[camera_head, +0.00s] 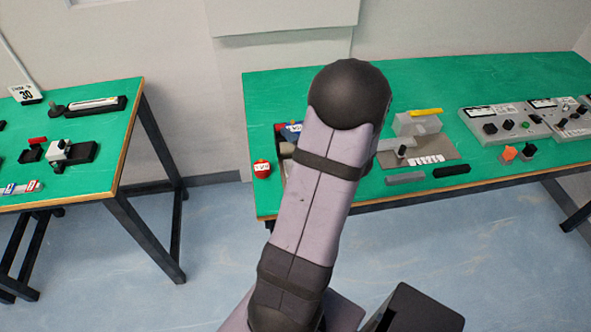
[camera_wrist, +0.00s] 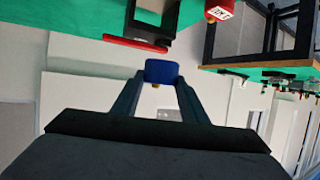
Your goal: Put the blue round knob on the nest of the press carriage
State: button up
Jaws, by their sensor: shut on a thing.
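The blue knob (camera_wrist: 161,71) is held between the two fingertips of my gripper (camera_wrist: 160,83) in the wrist view. A small brass-coloured bit shows at its near edge. The gripper is shut on it, with no surface seen touching the knob. In the head view my arm hides the gripper and the knob. A grey block device with a yellow bar on top (camera_head: 416,124) stands on a grey plate on the right green table. I cannot tell for sure whether it is the press, and no carriage nest can be made out.
A red labelled object (camera_head: 262,168) stands at the right table's (camera_head: 290,88) left front corner; it also shows in the wrist view (camera_wrist: 222,10). Grey control boxes (camera_head: 505,122) stand farther right. Grey and black bars (camera_head: 405,178) lie near the front edge. Another green table (camera_head: 110,115) is at left.

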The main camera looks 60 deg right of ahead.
jog(key=f, duration=0.3)
jog(key=shift+s+a, duration=0.25)
jog(key=shift+a, duration=0.05)
jog(key=shift+s+m+h, duration=0.1)
jog(key=shift+m+h, duration=0.2)
jog(key=shift+h, duration=0.1)
jog(key=shift+f, duration=3)
jog(key=shift+f+p, duration=0.4)
jog(key=shift+f, duration=1.65)
jog(key=shift+f, duration=0.1)
jog(key=shift+f, duration=0.15)
jog(key=o, duration=1.1)
jog(key=shift+o, duration=0.2)
